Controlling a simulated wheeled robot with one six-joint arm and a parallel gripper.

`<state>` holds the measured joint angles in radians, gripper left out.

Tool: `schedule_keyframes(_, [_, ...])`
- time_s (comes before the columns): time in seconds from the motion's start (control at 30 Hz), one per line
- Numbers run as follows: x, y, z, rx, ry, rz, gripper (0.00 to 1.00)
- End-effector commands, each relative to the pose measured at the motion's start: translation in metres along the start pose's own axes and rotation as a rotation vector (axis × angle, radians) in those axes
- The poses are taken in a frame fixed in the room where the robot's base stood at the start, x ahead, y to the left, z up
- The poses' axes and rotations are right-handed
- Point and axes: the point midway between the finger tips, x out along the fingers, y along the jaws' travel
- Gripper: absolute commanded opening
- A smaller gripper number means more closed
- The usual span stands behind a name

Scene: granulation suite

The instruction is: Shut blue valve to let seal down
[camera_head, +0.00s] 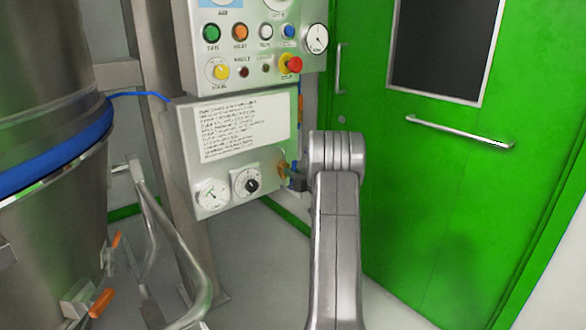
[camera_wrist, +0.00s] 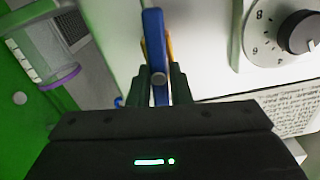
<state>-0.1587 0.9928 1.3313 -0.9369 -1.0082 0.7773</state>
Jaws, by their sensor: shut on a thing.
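The blue valve handle (camera_wrist: 154,38) stands lengthwise in the wrist view, with a yellow-orange part behind it. The two dark fingers of my gripper (camera_wrist: 160,80) are shut on its near end, around a round grey pivot or bolt. In the head view, my gripper (camera_head: 296,179) is at the right side of the lower grey control box (camera_head: 240,165), mostly hidden behind my arm. A brass-coloured valve fitting (camera_head: 282,169) shows beside it there. The blue seal (camera_head: 60,165) rings the steel vessel on the left. I cannot tell if it is raised or lowered.
The lower box carries a gauge (camera_head: 211,196) and a black dial (camera_head: 246,182), which also shows in the wrist view (camera_wrist: 298,32). Above is a button panel (camera_head: 255,50) with a red stop button. A green door (camera_head: 440,190) is at right. Steel tubing (camera_head: 165,235) stands left.

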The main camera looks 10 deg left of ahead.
Motion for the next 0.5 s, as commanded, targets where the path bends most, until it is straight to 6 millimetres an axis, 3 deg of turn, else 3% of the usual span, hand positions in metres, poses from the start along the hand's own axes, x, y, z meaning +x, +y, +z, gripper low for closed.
schedule_keyframes(0.5, [-0.0005, 0.0045, -0.0029, 0.476, -0.002, 0.002, 0.0])
